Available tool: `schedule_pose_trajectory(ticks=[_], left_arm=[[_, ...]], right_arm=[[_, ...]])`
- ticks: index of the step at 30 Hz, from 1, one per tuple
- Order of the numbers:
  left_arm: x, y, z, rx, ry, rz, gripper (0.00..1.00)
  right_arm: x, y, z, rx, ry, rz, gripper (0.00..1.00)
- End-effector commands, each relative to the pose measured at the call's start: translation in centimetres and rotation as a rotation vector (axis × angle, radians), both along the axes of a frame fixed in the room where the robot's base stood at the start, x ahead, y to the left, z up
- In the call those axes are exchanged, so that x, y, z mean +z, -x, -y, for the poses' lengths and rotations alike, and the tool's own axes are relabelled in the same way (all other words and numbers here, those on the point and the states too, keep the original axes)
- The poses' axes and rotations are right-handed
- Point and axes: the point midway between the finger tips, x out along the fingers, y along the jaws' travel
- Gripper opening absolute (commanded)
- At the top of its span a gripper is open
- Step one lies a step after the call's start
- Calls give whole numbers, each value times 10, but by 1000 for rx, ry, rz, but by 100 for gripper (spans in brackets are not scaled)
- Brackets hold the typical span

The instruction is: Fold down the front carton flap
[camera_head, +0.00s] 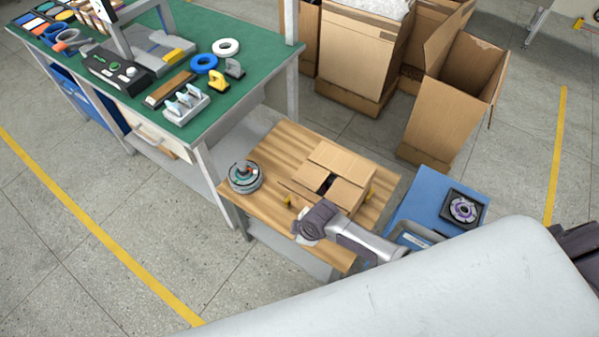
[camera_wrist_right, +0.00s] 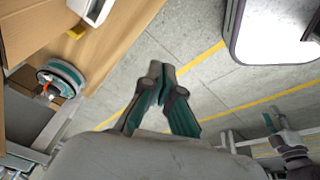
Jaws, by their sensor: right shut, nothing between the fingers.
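A small brown carton (camera_head: 325,196) sits on a wooden-topped table (camera_head: 275,150). Its top flaps (camera_head: 343,160) lie partly over the opening, and a dark gap shows between them. My right arm covers the carton's near side, so I cannot tell the front flap's state. My right gripper (camera_wrist_right: 160,72) is shut and empty over the floor in the wrist view, apart from the carton (camera_wrist_right: 30,25) at upper left. A round hub motor (camera_head: 245,176) stands on the table left of the carton. My left gripper is not in view.
A green-topped workbench (camera_head: 130,85) with tools and rings stands behind on the left. Large open cartons (camera_head: 455,95) stand on the floor behind. A blue surface (camera_head: 430,195) with a dark square part (camera_head: 464,208) is at the right.

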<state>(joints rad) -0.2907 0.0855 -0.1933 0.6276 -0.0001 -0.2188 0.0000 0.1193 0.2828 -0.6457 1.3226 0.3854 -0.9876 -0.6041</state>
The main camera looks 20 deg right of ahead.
Motion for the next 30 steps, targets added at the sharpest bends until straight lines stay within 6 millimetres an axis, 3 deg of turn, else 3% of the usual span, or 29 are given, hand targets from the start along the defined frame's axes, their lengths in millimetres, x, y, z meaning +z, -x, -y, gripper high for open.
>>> schedule_pose_trajectory(ticks=[1,3,6,9,12,16,20,30], left_arm=[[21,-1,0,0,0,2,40],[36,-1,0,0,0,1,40],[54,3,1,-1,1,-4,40],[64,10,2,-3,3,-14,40],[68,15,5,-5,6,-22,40],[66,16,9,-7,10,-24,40],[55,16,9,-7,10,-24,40],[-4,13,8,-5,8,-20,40]], right_arm=[[49,-22,-9,138,23,27,0],[98,-38,-16,360,72,37,0],[153,-49,-14,679,162,20,0],[187,-49,-4,906,230,-19,0],[206,-47,6,1042,269,-54,0],[210,-44,11,1113,287,-77,0],[199,-44,11,1116,287,-79,0],[140,-44,11,1113,287,-76,0]])
